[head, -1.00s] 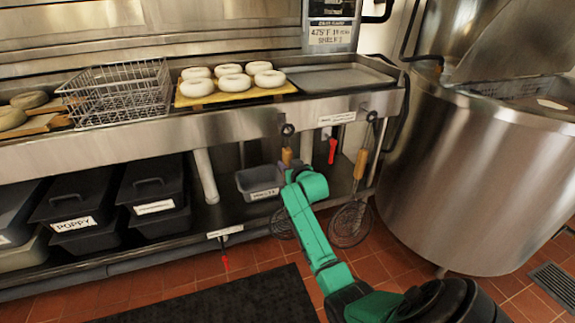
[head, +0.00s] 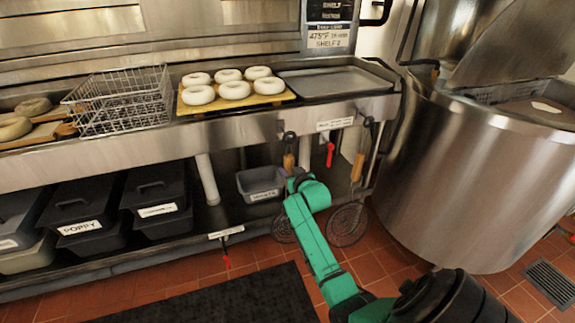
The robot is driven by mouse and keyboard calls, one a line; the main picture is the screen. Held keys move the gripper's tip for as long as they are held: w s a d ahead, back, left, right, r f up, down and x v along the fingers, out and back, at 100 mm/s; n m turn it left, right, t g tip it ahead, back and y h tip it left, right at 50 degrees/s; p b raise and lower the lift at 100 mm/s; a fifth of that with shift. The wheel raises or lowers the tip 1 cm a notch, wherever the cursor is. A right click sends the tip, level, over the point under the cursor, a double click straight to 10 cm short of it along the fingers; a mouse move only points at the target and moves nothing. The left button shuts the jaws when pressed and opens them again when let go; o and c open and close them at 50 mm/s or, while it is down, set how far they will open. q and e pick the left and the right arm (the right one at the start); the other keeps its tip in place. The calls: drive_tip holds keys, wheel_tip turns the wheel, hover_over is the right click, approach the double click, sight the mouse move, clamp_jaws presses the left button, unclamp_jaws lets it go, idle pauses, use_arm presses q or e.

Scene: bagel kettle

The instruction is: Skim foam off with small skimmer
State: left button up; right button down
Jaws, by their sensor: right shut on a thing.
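Two skimmers with wooden handles and round wire baskets hang from hooks on the front of the steel counter. The left, smaller-looking skimmer (head: 289,160) has its handle beside the end of my right arm, and its basket is partly hidden behind the arm. My right gripper (head: 291,177) is at that handle and shut on it; its fingers are mostly hidden by my wrist. The other skimmer (head: 357,167) hangs to the right, its wire basket low near the floor. The large steel kettle (head: 470,185) stands at the right, with a pale patch of foam (head: 546,107) at its top. My left gripper is out of view.
On the counter (head: 235,127) are a wire basket (head: 120,100), a board with several bagels (head: 235,92) and an empty tray (head: 335,80). Dark lidded bins (head: 80,208) and a grey tub (head: 262,184) are below. Red valve handles (head: 330,154) stick out near the skimmers.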

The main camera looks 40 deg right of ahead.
drive_tip(key=s+a+p, duration=0.2)
drive_tip(key=s+p, duration=0.4)
drive_tip(key=s, duration=0.1)
drive_tip(key=shift+s+a+p, duration=0.2)
drive_tip(key=shift+a+p, duration=0.1)
drive_tip(key=c, duration=1.1)
unclamp_jaws()
drive_tip(key=shift+r, duration=0.1)
clamp_jaws()
